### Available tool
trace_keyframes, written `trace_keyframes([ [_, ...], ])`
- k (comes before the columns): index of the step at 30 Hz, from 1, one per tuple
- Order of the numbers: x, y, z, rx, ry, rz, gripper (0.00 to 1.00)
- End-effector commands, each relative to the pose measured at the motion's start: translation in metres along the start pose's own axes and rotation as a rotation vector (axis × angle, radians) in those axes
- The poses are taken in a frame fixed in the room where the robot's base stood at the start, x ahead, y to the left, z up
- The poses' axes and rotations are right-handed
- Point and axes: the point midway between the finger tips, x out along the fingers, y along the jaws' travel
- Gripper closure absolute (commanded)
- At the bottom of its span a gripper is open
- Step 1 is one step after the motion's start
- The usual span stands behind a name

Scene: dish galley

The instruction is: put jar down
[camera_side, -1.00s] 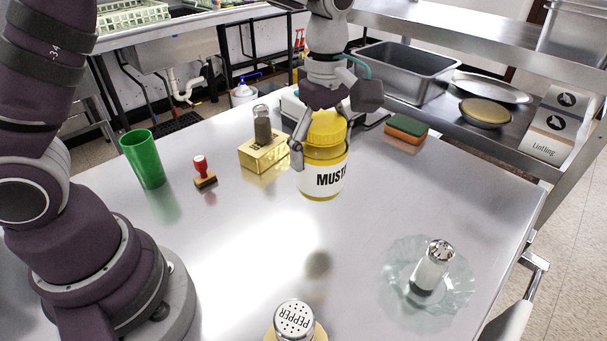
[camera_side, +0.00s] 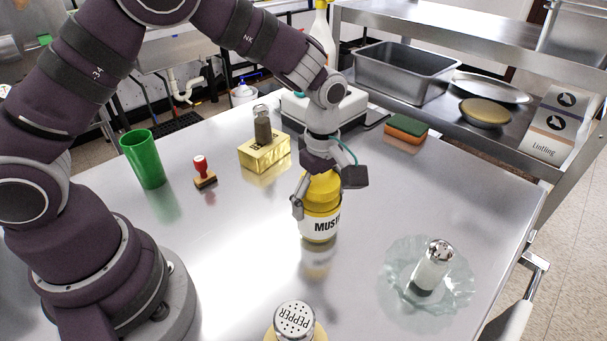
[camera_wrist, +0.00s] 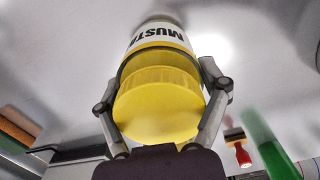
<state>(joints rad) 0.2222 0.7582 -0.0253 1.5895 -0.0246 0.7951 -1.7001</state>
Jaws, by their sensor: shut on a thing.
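The jar (camera_side: 320,225) is a yellow mustard jar with a white label reading "MUST". It is upright in the middle of the steel table (camera_side: 450,190) in the side view. My gripper (camera_side: 318,200) is shut on the jar from above, with a finger on each side near the lid. In the wrist view the jar (camera_wrist: 158,85) sits between both fingers, its yellow lid toward the camera. A reflection shows below the jar; I cannot tell whether its base touches the table.
A green cup (camera_side: 143,160), a red-handled stamp (camera_side: 203,172) and a gold block (camera_side: 264,152) stand to the left. A pepper shaker (camera_side: 294,320) is in front. A glass dish (camera_side: 455,290) with a shaker (camera_side: 433,265) is at right. A sponge (camera_side: 406,129) lies behind.

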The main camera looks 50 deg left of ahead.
Motion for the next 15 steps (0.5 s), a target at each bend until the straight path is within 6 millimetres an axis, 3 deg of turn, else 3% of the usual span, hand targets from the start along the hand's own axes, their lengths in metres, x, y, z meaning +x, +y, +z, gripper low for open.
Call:
trace_keyframes([
  [2,0.001,0.0002,0.0,0.0,0.0,0.001,0.66],
  [3,0.0011,0.0002,-0.0001,0.0,0.0,0.001,0.21],
  [8,0.0009,0.0002,-0.0001,0.0,0.0,0.001,0.01],
  [15,0.0008,0.0002,-0.0001,0.0,0.0,0.0,0.0],
])
